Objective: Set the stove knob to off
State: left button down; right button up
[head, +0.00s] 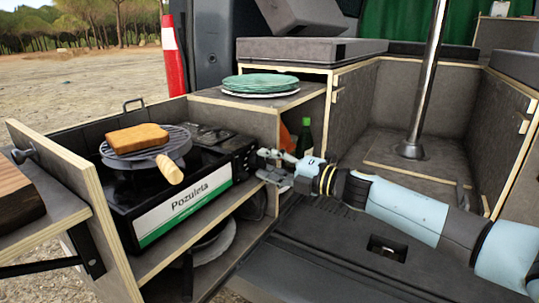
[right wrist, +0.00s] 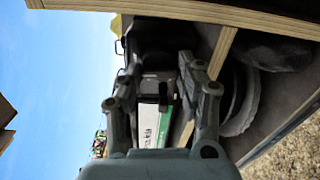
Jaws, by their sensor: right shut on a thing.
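The black camping stove (head: 120,212) sits in the pull-out drawer at left, with a white and green "Pozuleta" label on its front. Its control end (head: 240,160) faces right. My right gripper (head: 268,166) is at that end, its arm coming in from the right. The right wrist view shows its two fingers (right wrist: 160,82) on either side of a small dark part, which appears to be the stove knob (right wrist: 156,88). The gripper is shut on it. The knob's exact setting cannot be made out. My left gripper is not in view.
A round grill pan (head: 150,150) with toast (head: 137,138) stands on the stove, its wooden handle (head: 170,170) pointing forward. Green plates (head: 261,83) are stacked on the shelf behind. A green bottle (head: 305,136) stands in the cabinet. A wooden board (head: 20,193) lies at left.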

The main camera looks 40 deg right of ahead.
jog(key=shift+m+p, duration=0.5)
jog(key=shift+m, duration=0.2)
jog(key=shift+d, duration=0.1)
jog(key=o, duration=1.2)
jog(key=shift+c, duration=0.2)
jog(key=v, duration=1.2)
jog(key=shift+f, duration=0.1)
